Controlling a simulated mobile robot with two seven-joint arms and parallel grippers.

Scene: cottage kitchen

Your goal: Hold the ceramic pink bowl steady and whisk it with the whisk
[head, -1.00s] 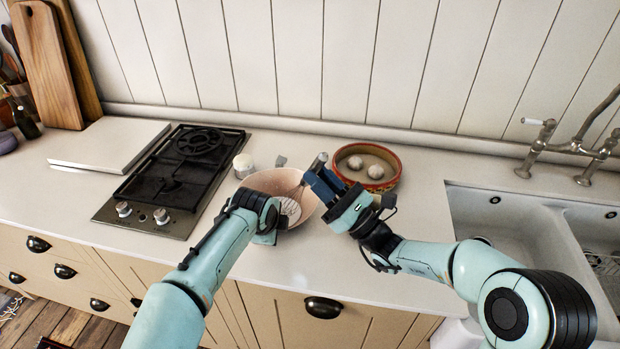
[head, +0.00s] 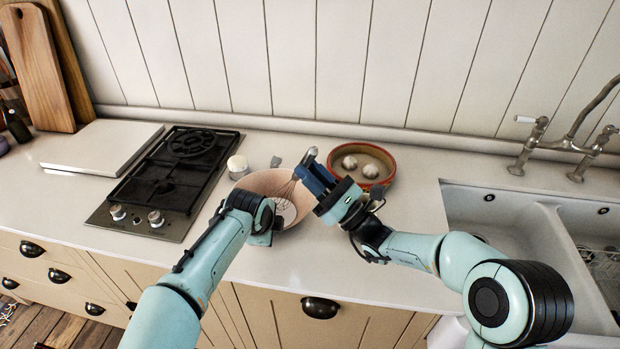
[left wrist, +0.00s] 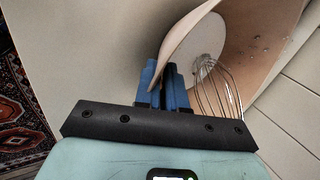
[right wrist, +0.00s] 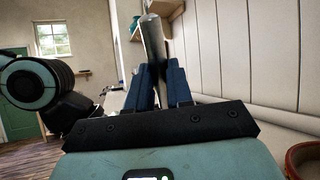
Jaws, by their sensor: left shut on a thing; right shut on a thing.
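The pink bowl (head: 262,181) stands on the counter between the hob and the round dish. My left gripper (left wrist: 170,85) is shut on the bowl's near rim; in the head view its fingers are mostly hidden behind its wrist. The whisk (head: 290,187) is tilted, its wire loops inside the bowl and its handle leaning up to the right. The wires also show inside the bowl in the left wrist view (left wrist: 222,85). My right gripper (head: 310,177) is shut on the whisk handle, and in the right wrist view the handle (right wrist: 153,45) stands up between the blue fingers.
A round red-rimmed dish (head: 385,154) with pale round pieces stands just right of the bowl. A white jar (head: 237,166) and a black hob (head: 175,165) are at the left. A double sink (head: 490,220) is at the right.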

